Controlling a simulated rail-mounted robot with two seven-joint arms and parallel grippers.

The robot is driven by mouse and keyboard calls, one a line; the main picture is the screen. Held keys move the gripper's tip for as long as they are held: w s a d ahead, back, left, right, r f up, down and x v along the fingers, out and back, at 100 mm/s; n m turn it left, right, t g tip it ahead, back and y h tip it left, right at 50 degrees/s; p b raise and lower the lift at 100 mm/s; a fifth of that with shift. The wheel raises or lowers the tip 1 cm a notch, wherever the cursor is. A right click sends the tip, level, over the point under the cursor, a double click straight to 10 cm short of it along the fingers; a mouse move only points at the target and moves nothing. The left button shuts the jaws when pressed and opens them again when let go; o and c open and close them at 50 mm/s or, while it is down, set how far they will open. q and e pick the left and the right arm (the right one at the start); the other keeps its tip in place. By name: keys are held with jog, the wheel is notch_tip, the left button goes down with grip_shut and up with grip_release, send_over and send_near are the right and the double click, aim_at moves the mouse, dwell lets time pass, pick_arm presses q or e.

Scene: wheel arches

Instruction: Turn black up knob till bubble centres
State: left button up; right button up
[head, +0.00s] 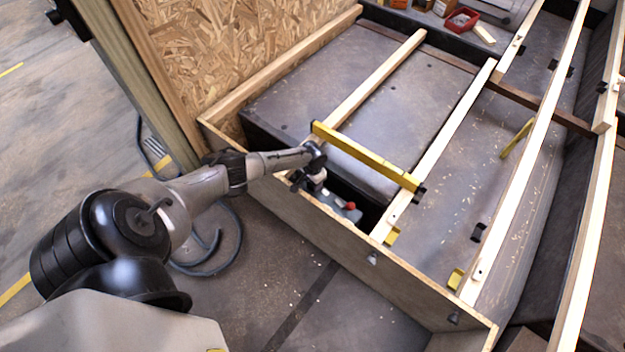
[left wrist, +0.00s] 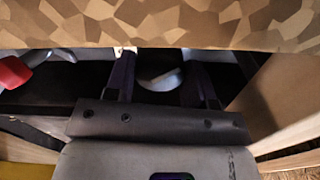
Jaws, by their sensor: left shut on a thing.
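A yellow spirit level (head: 370,158) lies across the pale wooden joists; its bubble is too small to read. A grey control box with a red knob (head: 349,206) sits in the dark gap behind the front board. My left gripper (head: 314,184) reaches down at the box's left end, shut on the black up knob, which the gripper hides in the head view. In the left wrist view the dark fingers (left wrist: 160,72) stand apart, their tips cut off by a board edge, with a pale grey surface between them. The red knob shows at left there (left wrist: 14,72). My right gripper is out of view.
The plywood front board (head: 410,270) runs close along my gripper. A chipboard wall (head: 225,45) rises at the left. More joists (head: 530,150) stretch to the right. A red tray (head: 462,19) lies at the back. A dark hose loops on the floor.

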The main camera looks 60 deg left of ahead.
pick_arm(q)
jog(key=m, duration=0.5)
jog(key=shift+m, duration=0.3)
jog(key=m, duration=0.4)
jog(key=shift+b, duration=0.3)
jog(key=m, duration=0.5)
jog(key=shift+b, duration=0.35)
jog(key=m+b, duration=0.1)
jog(key=m, duration=0.3)
jog(key=shift+w+m, duration=0.1)
jog(key=shift+m, duration=0.2)
jog(key=m+b, duration=0.1)
jog(key=m, duration=0.3)
jog(key=shift+r, duration=0.1)
jog(key=m+b, duration=0.1)
jog(key=m, duration=0.5)
jog(key=m+b, duration=0.2)
jog(key=m, duration=0.4)
jog(key=shift+m+b, duration=0.75)
jog(key=shift+m, duration=0.65)
